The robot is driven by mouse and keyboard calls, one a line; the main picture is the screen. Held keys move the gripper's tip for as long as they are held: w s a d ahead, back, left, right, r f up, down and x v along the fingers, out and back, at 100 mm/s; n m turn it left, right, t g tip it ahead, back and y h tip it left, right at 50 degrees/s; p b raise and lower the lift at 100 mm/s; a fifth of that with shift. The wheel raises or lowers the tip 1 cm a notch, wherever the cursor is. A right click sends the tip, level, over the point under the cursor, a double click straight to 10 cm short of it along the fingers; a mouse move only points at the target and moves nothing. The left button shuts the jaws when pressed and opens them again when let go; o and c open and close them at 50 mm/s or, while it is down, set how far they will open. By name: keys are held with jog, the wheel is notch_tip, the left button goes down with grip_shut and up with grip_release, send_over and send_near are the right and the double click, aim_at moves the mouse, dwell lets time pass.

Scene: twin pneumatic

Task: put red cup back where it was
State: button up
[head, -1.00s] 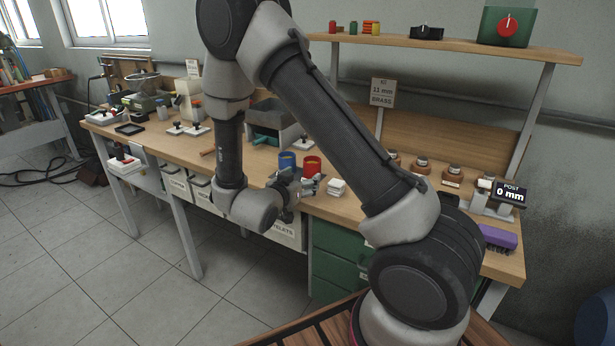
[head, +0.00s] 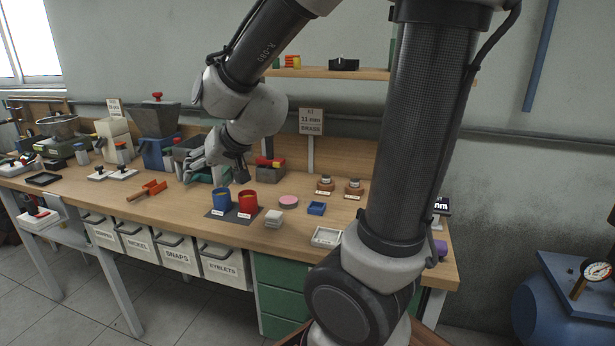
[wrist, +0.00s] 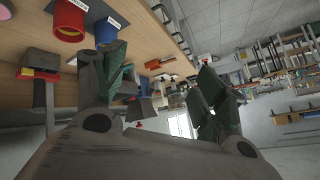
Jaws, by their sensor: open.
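The red cup (head: 247,204) stands upright on a dark mat (head: 217,214), on the wooden bench. The blue cup (head: 221,203) stands just left of it on the same mat. Both have small white labels at the front. My gripper (head: 214,168) is open and empty, raised above and behind the cups, a little to the left. In the wrist view the red cup (wrist: 68,22) shows tilted at the upper left, outside the open fingers (wrist: 160,72).
A blue-and-grey hopper (head: 155,133) stands behind. Bench between tool and mat is clear.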

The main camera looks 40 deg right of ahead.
jog(key=s+d+r+n+g+h, duration=0.1)
jog(key=s+d, duration=0.4)
jog(key=s, duration=0.6)
jog(key=s+d+r+n+g+h, duration=0.1)
jog(key=s+d+r+g, duration=0.1)
jog(key=s+d, duration=0.4)
jog(key=s+g, duration=0.1)
jog(key=s, duration=0.4)
jog(key=shift+d+r+n+g+h, duration=0.2)
jog(key=shift+r+n+g+h, duration=0.15)
jog(key=shift+n+g+h, duration=0.05)
